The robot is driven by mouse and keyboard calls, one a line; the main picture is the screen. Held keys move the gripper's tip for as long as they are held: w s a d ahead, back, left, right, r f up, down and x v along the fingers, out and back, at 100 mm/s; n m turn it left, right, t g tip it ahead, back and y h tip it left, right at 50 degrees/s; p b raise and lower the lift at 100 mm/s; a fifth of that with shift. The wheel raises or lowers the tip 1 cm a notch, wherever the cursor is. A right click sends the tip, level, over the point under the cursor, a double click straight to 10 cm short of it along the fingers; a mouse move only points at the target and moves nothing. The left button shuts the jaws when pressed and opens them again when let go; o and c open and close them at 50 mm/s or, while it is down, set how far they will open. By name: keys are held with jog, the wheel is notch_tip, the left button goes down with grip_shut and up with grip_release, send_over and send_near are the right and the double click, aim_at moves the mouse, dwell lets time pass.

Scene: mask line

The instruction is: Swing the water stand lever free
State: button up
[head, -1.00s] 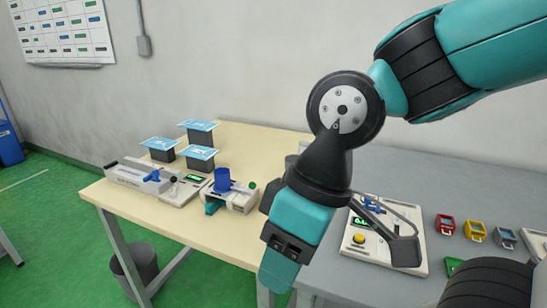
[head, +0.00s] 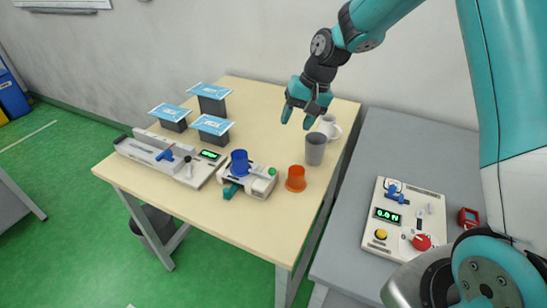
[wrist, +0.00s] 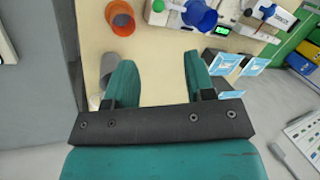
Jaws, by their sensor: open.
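The stand (head: 262,182) is a low white device near the front of the cream table, with a blue cup (head: 239,163) on it and a green button at its right end. A teal lever-like piece (head: 231,190) sticks out at its front left. I cannot tell for sure that this is the water stand lever. The stand's cup also shows at the top of the wrist view (wrist: 200,15). My gripper (head: 297,119) is open and empty above the back right of the table, well apart from the stand. Its fingers (wrist: 158,62) show in the wrist view.
An orange cup (head: 296,179), a grey cup (head: 315,149) and a white mug (head: 328,127) stand on the table's right. A long white device (head: 154,153) and raised blue-topped blocks (head: 211,127) are left. A grey table (head: 345,225) holds a control panel (head: 405,217).

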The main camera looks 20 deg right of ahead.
aim_at(273, 169)
jog(key=p+x, duration=0.1)
jog(key=x, duration=0.5)
jog(key=p+x, duration=0.1)
jog(key=x, duration=0.5)
jog(key=p+x, duration=0.2)
jog(key=x, duration=0.3)
jog(key=shift+w+d+f, duration=0.2)
jog(key=shift+w+f, duration=0.15)
jog(key=shift+f, duration=0.1)
jog(key=c, duration=0.9)
